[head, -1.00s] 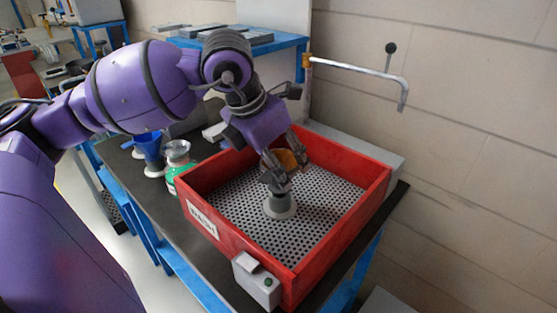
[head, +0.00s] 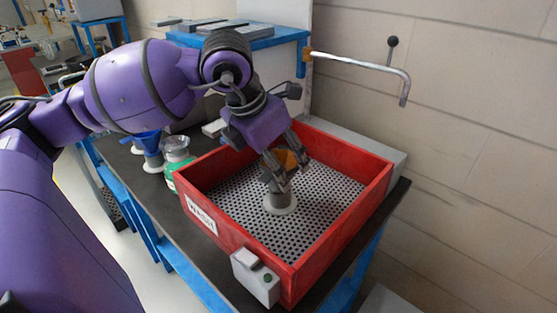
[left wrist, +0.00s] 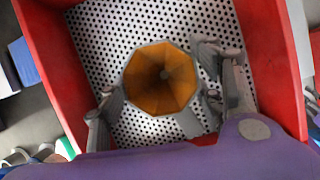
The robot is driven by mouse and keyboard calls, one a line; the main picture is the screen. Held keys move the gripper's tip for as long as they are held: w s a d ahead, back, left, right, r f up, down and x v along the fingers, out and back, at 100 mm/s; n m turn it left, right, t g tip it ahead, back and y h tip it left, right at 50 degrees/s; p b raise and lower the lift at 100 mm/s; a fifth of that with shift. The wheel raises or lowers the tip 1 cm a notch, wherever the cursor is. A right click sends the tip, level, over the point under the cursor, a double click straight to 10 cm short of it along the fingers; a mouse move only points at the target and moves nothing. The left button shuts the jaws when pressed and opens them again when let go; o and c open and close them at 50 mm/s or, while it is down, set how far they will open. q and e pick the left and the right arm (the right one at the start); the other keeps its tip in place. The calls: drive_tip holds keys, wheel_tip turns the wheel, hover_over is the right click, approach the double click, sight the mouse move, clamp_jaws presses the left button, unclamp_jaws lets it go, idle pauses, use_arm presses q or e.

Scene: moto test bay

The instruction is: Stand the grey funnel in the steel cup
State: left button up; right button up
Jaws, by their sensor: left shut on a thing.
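My left gripper (head: 290,176) is shut on a funnel (head: 287,160) inside the red tray. The funnel looks orange-brown on its inner face, not grey; its outside is mostly hidden by the fingers. In the left wrist view the funnel (left wrist: 160,78) is a wide, many-sided orange cone between the two fingers. Directly below it in the head view a grey cup-like stand (head: 280,203) with a pale round foot is upright on the perforated floor. I cannot tell whether the funnel's spout is inside it. My right gripper is not in view.
The red tray (head: 238,235) labelled WASH has high walls close around my gripper. A green-labelled jar (head: 176,160) with a greyish top and a blue funnel (head: 147,140) on a stand are left of it. A bent pipe (head: 360,64) juts from the back right.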

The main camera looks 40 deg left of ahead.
use_arm(q)
drive_tip(key=shift+f, duration=0.15)
drive_tip(key=o, duration=1.2)
